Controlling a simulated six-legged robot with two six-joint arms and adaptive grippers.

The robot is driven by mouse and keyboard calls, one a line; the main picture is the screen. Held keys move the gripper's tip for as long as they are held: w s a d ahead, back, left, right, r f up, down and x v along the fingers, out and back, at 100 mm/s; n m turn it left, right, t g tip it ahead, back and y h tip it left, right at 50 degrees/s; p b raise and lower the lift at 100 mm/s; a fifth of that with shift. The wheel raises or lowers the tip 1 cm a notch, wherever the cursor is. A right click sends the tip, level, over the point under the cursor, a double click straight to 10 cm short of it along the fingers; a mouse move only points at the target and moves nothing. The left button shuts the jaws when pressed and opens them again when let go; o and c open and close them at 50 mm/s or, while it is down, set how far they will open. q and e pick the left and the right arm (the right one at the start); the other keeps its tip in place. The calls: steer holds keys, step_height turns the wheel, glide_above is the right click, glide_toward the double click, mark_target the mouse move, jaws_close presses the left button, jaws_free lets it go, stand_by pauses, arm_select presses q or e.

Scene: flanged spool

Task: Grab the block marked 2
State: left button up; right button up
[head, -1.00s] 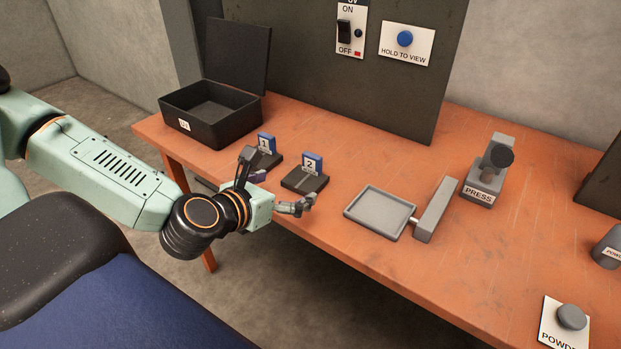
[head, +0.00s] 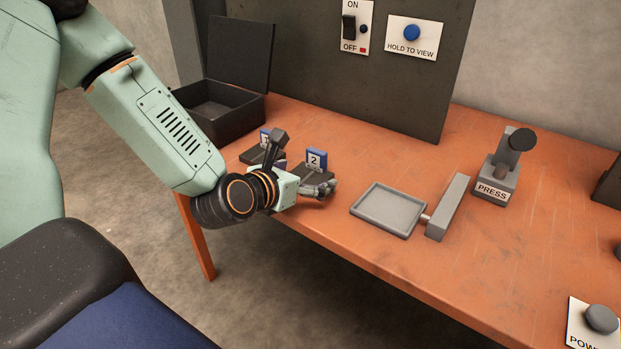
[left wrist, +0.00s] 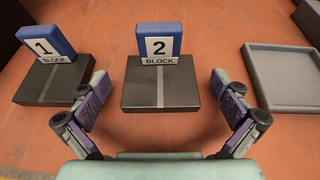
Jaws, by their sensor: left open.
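The block marked 2 is a dark, flat slab with a pale stripe and an upright blue plate at its back, labelled 2 BLOCK. In the head view its blue plate (head: 316,160) shows on the table, with the slab partly hidden behind my left gripper (head: 302,166). In the left wrist view the block (left wrist: 160,92) is centred, and the fingers of my left gripper (left wrist: 160,100) are spread wide, one on each side near its front. I see clear gaps between fingers and slab. The gripper is open and empty. My right gripper is not in view.
A similar block marked 1 (left wrist: 45,72) stands close on the left. A grey tray (head: 388,211) with a grey bar beside it lies to the right. Behind are an open black box (head: 236,113) and a dark panel (head: 300,60). A press (head: 498,180) stands farther right.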

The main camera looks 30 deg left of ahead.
arm_select(q)
steer(key=shift+w+f, duration=0.1)
steer(key=shift+w, duration=0.1)
steer(key=shift+c, duration=0.3)
steer(key=c, duration=1.7)
